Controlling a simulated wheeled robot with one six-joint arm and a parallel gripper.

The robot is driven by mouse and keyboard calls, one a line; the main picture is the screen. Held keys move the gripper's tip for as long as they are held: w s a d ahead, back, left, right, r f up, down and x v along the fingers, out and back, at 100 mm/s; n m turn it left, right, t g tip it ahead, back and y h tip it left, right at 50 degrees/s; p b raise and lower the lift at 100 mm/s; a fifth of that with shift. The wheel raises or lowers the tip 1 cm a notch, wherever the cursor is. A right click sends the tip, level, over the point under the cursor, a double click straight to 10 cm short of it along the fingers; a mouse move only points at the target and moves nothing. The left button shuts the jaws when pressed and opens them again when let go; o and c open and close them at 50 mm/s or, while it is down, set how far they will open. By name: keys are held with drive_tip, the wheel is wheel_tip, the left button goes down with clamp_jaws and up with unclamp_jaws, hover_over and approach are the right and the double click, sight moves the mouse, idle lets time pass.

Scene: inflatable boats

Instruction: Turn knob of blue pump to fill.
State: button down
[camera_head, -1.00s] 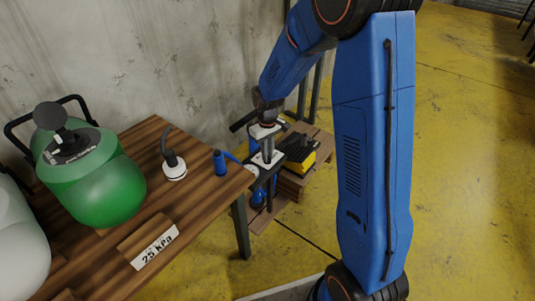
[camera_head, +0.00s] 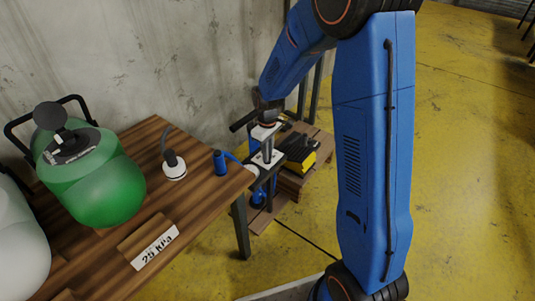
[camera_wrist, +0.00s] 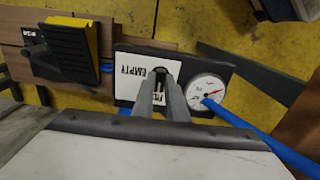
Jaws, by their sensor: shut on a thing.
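My gripper (camera_wrist: 163,82) points down over the plate, shut on the knob, which the fingers hide. In the head view my gripper (camera_head: 267,155) is also over the plate.
A wooden table (camera_head: 198,208) holds a green tank (camera_head: 105,185), a white-based fitting (camera_head: 174,168), a blue nozzle (camera_head: 220,163) and a "25 kPa" block (camera_head: 155,249). The yellow floor at right is open.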

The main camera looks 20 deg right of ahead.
drive_tip(key=c, duration=1.8)
unclamp_jaws()
drive_tip(key=shift+o, duration=0.2)
wheel_tip(320, 180, up, 18)
drive_tip(key=shift+f, duration=0.25)
drive_tip(key=s+d+r+m+t, duration=0.1)
drive_tip(key=s+d+r+m, duration=0.1)
drive_tip(key=s, duration=0.9)
drive_tip(key=s+d+r+m+t, duration=0.2)
drive_tip(key=s+m, duration=0.1)
drive_tip(key=s, duration=0.8)
drive_tip(key=s+d+r+m+t, duration=0.1)
drive_tip(key=s+d+r+m, duration=0.1)
drive_tip(key=s, duration=0.9)
drive_tip(key=shift+d+r+t, duration=0.2)
drive_tip(key=shift+d+t, duration=0.15)
drive_tip(key=shift+t, duration=0.05)
